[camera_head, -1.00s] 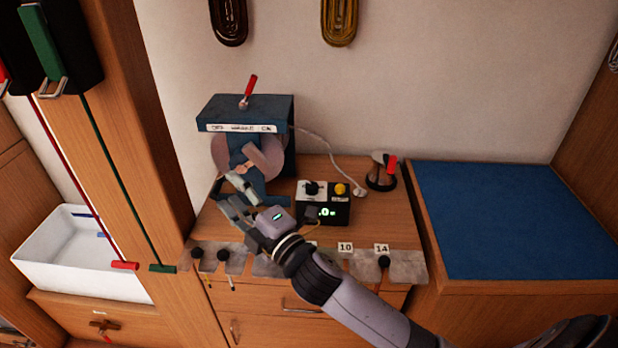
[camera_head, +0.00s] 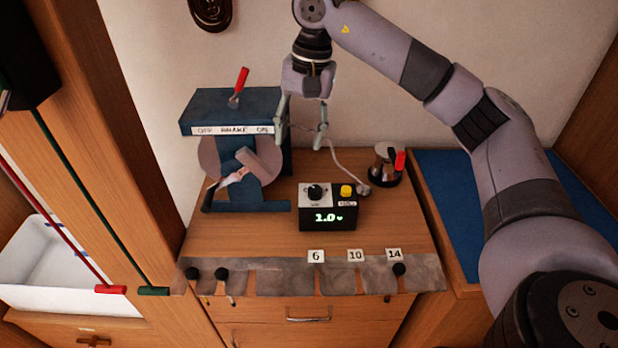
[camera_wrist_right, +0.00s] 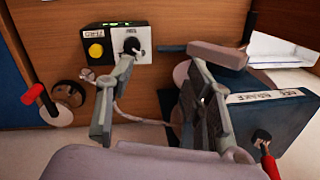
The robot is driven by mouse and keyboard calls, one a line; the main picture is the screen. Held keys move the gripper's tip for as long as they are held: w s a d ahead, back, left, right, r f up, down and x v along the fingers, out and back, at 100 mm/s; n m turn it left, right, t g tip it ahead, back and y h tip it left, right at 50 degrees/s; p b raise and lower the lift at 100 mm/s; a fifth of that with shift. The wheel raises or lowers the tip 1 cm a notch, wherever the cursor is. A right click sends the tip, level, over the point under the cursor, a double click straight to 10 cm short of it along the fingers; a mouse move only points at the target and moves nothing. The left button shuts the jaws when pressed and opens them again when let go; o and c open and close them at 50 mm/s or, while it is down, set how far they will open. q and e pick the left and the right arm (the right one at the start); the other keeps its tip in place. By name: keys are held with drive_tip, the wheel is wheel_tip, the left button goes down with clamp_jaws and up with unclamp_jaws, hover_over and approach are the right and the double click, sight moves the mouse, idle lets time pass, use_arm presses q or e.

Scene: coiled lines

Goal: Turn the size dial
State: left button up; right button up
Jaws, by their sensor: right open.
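The size dial (camera_head: 315,192) is a black knob on a white plate, on top of a small black box (camera_head: 318,219) with a green readout that seems to read 1.0. A yellow button (camera_head: 347,190) sits to its right. My right gripper (camera_head: 302,142) is open and empty, above and behind the box and pointing down. In the right wrist view, the dial (camera_wrist_right: 131,45) shows beyond the gripper's fingers (camera_wrist_right: 160,100), apart from them. The left gripper is not in view.
A blue machine (camera_head: 235,115) with a red lever and a round disc stands left of the box. A cable runs behind it. A small red-handled device (camera_head: 387,165) stands right. A grey strip with labels 6, 10 and 14 (camera_head: 394,254) lines the front edge.

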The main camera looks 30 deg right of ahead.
drive_tip(key=d+r+h, duration=0.1)
drive_tip(key=d+r, duration=0.1)
drive_tip(key=d, duration=0.2)
drive_tip(key=b, duration=0.2)
approach(316, 188)
drive_tip(key=f, duration=0.3)
drive_tip(key=f+p, duration=0.1)
drive_tip(key=f, duration=0.5)
drive_tip(key=shift+w+a+f+p, duration=0.1)
drive_tip(key=shift+w+a+p, duration=0.15)
drive_tip(key=shift+p, duration=0.15)
clamp_jaws()
